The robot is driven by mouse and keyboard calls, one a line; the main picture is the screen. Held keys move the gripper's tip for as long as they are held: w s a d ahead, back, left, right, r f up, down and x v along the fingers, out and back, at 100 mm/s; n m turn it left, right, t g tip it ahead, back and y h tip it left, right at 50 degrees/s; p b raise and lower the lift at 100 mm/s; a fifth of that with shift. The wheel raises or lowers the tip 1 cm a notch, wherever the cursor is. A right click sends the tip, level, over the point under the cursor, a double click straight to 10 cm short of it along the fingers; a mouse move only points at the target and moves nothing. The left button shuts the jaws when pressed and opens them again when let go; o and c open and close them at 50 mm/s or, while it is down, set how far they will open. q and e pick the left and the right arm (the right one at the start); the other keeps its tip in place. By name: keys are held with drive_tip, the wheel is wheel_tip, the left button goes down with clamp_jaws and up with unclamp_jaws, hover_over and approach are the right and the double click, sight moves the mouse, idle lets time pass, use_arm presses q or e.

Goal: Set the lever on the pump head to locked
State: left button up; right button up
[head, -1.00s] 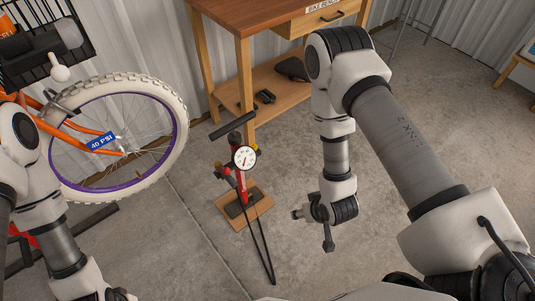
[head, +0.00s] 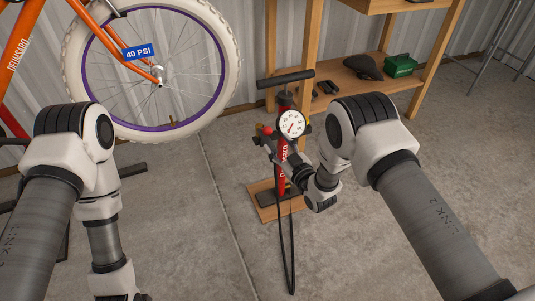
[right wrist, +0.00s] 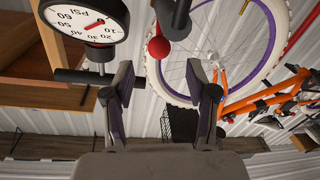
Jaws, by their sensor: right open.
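The floor pump (head: 283,170) stands upright on a wooden base, with a red barrel, black handle and round white gauge (head: 291,123). A red ball-ended lever (head: 267,130) shows on the dark pump head at the barrel's upper left. My right gripper (head: 292,163) is close beside the barrel, partly hidden by my wrist and the pump. In the right wrist view my right gripper (right wrist: 162,92) is open and empty. The red ball (right wrist: 159,47) shows beyond the gap between its fingertips; I cannot tell the exact distance. My left gripper is cut off below the head view.
A bicycle wheel (head: 230,75) with a blue 40 PSI tag (head: 138,52) stands at upper left. A wooden workbench (head: 345,100) with a green box (head: 400,66) on its lower shelf is behind. A black hose loops down in front of the pump. Floor between wheel and pump is clear.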

sight(267, 130)
drive_tip(key=shift+w+a+f, duration=0.1)
drive_tip(key=shift+w, duration=0.15)
drive_tip(key=b+x, duration=0.2)
drive_tip(key=x, duration=0.4)
drive_tip(key=shift+w+a, duration=0.15)
drive_tip(key=shift+w, duration=0.35)
clamp_jaws()
drive_tip(key=shift+s+f+t+b, duration=0.15)
drive_tip(key=shift+f+t+b, duration=0.25)
drive_tip(key=shift+b, duration=0.65)
drive_tip(key=shift+r+t, duration=0.2)
drive_tip(key=shift+t, duration=0.1)
drive_tip(key=shift+r, duration=0.15)
unclamp_jaws()
